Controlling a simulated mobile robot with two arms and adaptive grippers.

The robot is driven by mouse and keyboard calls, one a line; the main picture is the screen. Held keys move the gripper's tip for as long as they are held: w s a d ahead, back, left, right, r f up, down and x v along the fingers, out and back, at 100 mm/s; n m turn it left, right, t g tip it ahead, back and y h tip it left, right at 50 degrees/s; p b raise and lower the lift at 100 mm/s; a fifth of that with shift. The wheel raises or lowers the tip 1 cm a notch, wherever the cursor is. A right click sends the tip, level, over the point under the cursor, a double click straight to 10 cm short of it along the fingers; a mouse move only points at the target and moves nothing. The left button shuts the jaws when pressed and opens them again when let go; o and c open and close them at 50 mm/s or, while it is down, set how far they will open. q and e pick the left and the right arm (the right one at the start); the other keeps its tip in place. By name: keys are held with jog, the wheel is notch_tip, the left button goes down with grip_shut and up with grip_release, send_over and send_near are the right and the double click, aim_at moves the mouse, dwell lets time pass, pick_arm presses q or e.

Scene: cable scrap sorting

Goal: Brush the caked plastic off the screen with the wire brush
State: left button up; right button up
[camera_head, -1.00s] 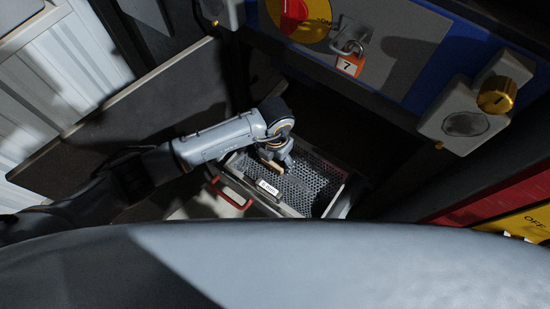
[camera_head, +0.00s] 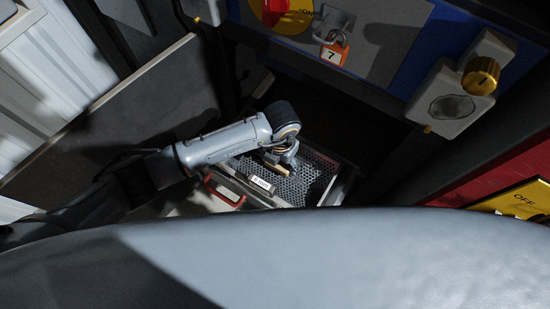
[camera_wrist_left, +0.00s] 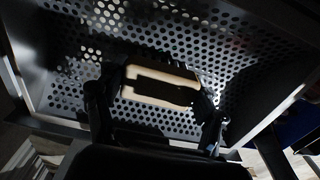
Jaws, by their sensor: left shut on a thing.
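The screen (camera_head: 310,180) is a perforated metal plate in a drawer-like frame below the machine. It fills most of the left wrist view (camera_wrist_left: 215,45). My left gripper (camera_head: 280,160) is over the screen, shut on the wire brush (camera_head: 279,169). The brush shows as a pale wooden block with a dark middle in the left wrist view (camera_wrist_left: 160,84), between the two fingers. Its bristles are hidden, so I cannot tell whether they touch the screen. Light flecks show on the plate near the right finger in the wrist view. My right gripper is not in view.
An orange padlock (camera_head: 334,49) marked 7 hangs on the panel above. A gold knob (camera_head: 481,75) sits at the right. A dark panel (camera_head: 125,125) stands at the left.

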aim_at(306, 185)
pick_arm(q)
jog(key=shift+s+d+f+b, duration=0.1)
jog(key=shift+s+d+b, duration=0.05)
jog(key=shift+s+d, duration=0.55)
jog(key=shift+s+d+f+b, duration=0.1)
jog(key=shift+s+d, duration=0.4)
jog(key=shift+d, duration=0.4)
jog(key=shift+s+d+f+b, duration=0.1)
jog(key=shift+s+d+b, duration=0.05)
jog(key=shift+s+d, duration=0.55)
jog(key=shift+s+d+r, duration=0.1)
jog(key=shift+s+d, duration=0.35)
jog(key=shift+d, duration=0.2)
jog(key=shift+s+d, duration=0.4)
jog(key=shift+d, duration=0.25)
jog(key=shift+s+d+r, duration=0.15)
jog(key=shift+d, duration=0.15)
jog(key=shift+w+a, duration=0.95)
jog(key=shift+a, duration=0.2)
jog(key=shift+w+a, duration=0.75)
jog(key=shift+a, duration=0.3)
jog(key=shift+w+a, duration=0.7)
jog(key=shift+a, duration=0.35)
jog(key=shift+w+a, duration=0.9)
jog(key=shift+a, duration=0.35)
jog(key=shift+w+a, duration=0.9)
jog(key=shift+a, duration=0.3)
jog(key=shift+r, duration=0.1)
jog(key=shift+r, duration=0.1)
